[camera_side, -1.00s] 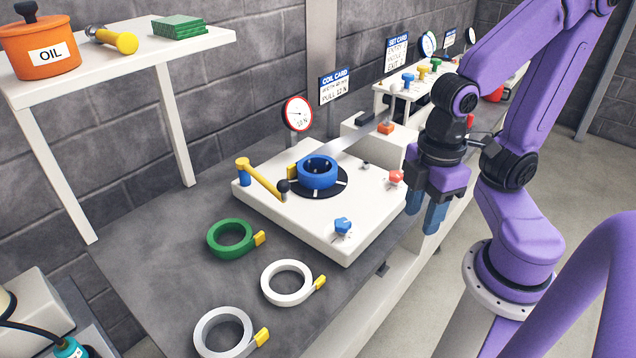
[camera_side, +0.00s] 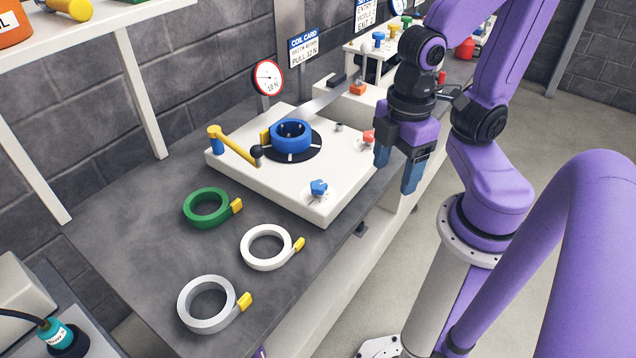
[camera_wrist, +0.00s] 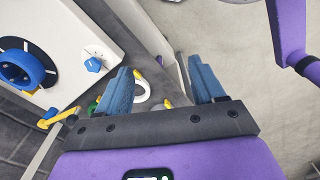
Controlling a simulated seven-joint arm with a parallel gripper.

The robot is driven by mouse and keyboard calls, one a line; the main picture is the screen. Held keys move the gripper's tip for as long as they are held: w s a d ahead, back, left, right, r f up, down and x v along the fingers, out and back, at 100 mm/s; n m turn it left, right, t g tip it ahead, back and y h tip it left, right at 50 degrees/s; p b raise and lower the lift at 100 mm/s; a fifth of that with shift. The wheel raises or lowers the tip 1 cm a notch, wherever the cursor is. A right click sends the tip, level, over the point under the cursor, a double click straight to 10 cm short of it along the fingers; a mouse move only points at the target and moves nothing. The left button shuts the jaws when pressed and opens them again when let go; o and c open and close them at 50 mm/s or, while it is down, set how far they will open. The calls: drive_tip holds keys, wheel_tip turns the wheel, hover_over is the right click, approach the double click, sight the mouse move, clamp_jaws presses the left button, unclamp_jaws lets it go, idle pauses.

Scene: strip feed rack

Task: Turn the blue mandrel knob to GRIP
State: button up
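The blue mandrel knob (camera_side: 319,188) sits on the near front corner of the white machine top (camera_side: 240,168). It also shows in the wrist view (camera_wrist: 93,64), left of the fingers. Marks surround it, but their words and the knob's setting are too small to read. A blue coil (camera_side: 291,137) sits on the black round plate behind it. My gripper (camera_side: 398,168) hangs to the right of the machine top, fingers down, apart from the knob. In the wrist view the two blue fingers (camera_wrist: 160,78) are spread with nothing held between them.
A red knob (camera_side: 368,137) is on the machine top near my fingers. A yellow lever (camera_side: 235,146) with a black ball crosses its left side. Green (camera_side: 190,208), white (camera_side: 246,250) and grey (camera_side: 184,305) coils lie on the bench. A gauge (camera_side: 267,77) stands behind.

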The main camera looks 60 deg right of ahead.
drive_tip(key=w+r+n, duration=0.2)
drive_tip(key=w+n, duration=0.6)
drive_tip(key=w, duration=0.1)
drive_tip(key=n, duration=0.9)
hover_over(318, 184)
wheel_tip(318, 184, down, 17)
drive_tip(key=c, duration=1.1)
